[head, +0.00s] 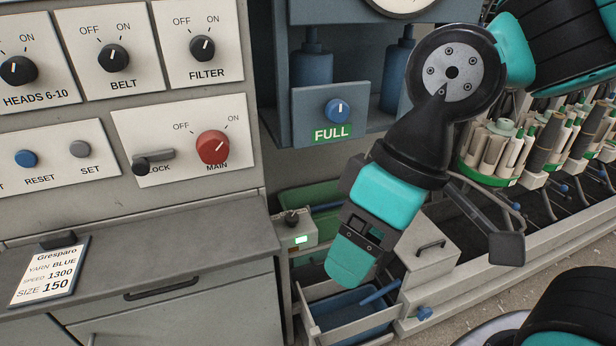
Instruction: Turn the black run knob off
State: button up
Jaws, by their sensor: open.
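No knob with a readable "RUN" label shows in the head view. A small black knob (291,217) sits on top of a grey box with a lit green display, below the panels; I cannot read a label on it. Black knobs on the upper left panels are marked HEADS 6-10 (18,70), BELT (113,58) and FILTER (202,47), each with OFF and ON. My gripper (350,262), teal and black, points downward right of the grey box, apart from every knob. It is open, and nothing shows in it. Its fingertips are hard to make out.
A red MAIN knob (213,147) and a grey lock lever (154,161) share a panel. A blue knob (338,110) sits above the FULL sign. A blue tray (350,315) lies under my gripper. A grey counter (170,265) carries an order card (48,272). Spindles stand right.

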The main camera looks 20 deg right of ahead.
aim_at(291, 218)
jog(key=z, duration=0.55)
jog(key=k, duration=1.25)
jog(key=z, duration=0.05)
jog(key=i, duration=0.55)
jog(key=u, duration=0.6)
